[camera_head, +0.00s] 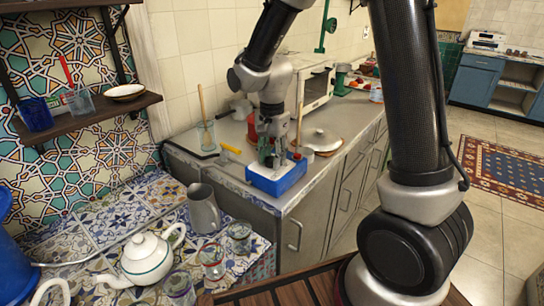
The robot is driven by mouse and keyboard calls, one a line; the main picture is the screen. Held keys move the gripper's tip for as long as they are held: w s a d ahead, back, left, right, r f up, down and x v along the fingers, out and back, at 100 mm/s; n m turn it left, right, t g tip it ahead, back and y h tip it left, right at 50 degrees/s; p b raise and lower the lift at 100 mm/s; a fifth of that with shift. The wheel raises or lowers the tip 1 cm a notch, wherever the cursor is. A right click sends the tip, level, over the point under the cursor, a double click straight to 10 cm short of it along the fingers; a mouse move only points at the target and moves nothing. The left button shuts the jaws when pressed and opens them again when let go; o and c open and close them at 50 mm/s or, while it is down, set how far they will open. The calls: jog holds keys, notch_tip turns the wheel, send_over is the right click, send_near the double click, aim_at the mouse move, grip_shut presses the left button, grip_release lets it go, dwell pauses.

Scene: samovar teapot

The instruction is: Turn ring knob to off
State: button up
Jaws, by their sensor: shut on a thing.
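My gripper (272,153) is at the back counter, pointing down over a small blue box with a white top (276,178) at the counter's front corner. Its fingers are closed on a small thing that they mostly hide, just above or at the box. I cannot make out the ring knob for certain, nor which way it is turned.
Left of my gripper stand a glass with a wooden spoon (206,135) and a yellow-handled tool (231,149). A white teapot (147,257), a grey pitcher (204,209) and several glasses crowd the tiled table in front.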

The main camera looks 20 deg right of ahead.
jog(key=n, duration=1.2)
jog(key=shift+n, duration=0.4)
jog(key=n, duration=1.3)
jog(key=shift+n, duration=0.4)
jog(key=o, duration=1.1)
jog(key=shift+c, duration=0.2)
jog(key=shift+r, duration=0.1)
